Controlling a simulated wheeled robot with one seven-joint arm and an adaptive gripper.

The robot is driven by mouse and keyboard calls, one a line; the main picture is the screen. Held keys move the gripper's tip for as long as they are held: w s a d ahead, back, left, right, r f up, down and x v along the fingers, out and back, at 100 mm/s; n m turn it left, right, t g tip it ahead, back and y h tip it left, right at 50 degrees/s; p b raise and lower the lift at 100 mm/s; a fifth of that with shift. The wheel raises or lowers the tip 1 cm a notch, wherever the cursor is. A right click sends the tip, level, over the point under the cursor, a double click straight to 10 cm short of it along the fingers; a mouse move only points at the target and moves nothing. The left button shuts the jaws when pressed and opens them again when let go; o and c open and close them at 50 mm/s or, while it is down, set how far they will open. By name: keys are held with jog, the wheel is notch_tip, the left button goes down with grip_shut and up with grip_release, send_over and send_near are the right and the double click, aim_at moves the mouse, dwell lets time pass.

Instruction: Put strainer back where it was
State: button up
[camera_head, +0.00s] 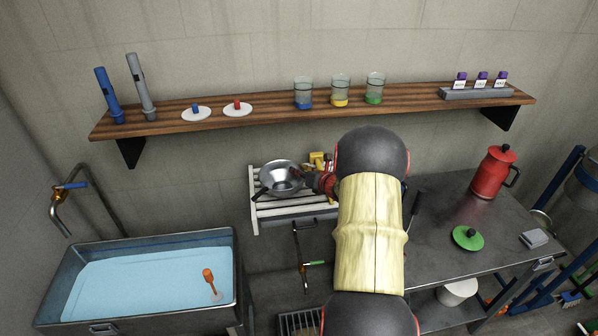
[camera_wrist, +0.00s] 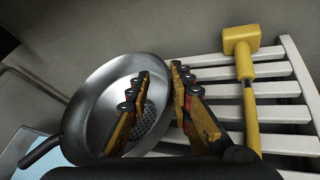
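The strainer (camera_head: 284,176) is a shiny metal bowl with a perforated bottom and a dark handle. In the head view it is at the white slatted rack on the wall, tilted with its hollow facing outward. In the wrist view the strainer (camera_wrist: 98,92) fills the left, its handle pointing lower left. My gripper (camera_wrist: 162,72) is at the bowl's right rim, one finger over the inside and the other beside the outer edge. A gap shows between the fingertips; I cannot tell whether they touch the rim. In the head view my arm partly hides the gripper (camera_head: 322,183).
A yellow mallet (camera_wrist: 245,75) lies on the rack (camera_wrist: 290,85) just right of my gripper. A water-filled tank (camera_head: 236,265) stands below left. A wooden shelf (camera_head: 265,118) with glasses runs above. A metal table (camera_head: 430,215) with a red pot (camera_head: 491,175) is at right.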

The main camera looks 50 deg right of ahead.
jog(key=shift+r, duration=0.2)
jog(key=shift+s+r, duration=0.15)
jog(key=shift+s, duration=0.15)
jog(key=p+v, duration=0.3)
jog(key=v, duration=0.8)
jog(key=w+a+r+n+y, duration=0.3)
jog(key=a+r+n, duration=0.15)
jog(key=a, duration=0.45)
jog(key=w+a+r+n+y, duration=0.35)
jog(key=a+n, duration=0.25)
jog(key=a, duration=0.3)
jog(key=s+a+r+n+g+y, duration=0.1)
jog(key=a+r+n+g, duration=0.1)
jog(key=a+n, duration=0.5)
jog(key=s+a+r+n+g+y, duration=0.1)
jog(key=a+n+g+y, duration=0.15)
jog(key=a, duration=0.75)
jog(key=s+a+r+n+g+h, duration=0.1)
jog(key=s+a+r+n+g, duration=0.15)
jog(key=s+a+n, duration=0.65)
jog(key=s+a+r+n+h, duration=0.2)
jog(key=s+n+h, duration=0.3)
jog(key=s+n, duration=0.5)
jog(key=r+n, duration=0.1)
jog(key=n, duration=0.3)
jog(key=shift+a+n+g, duration=0.2)
jog(key=shift+n+g, duration=0.1)
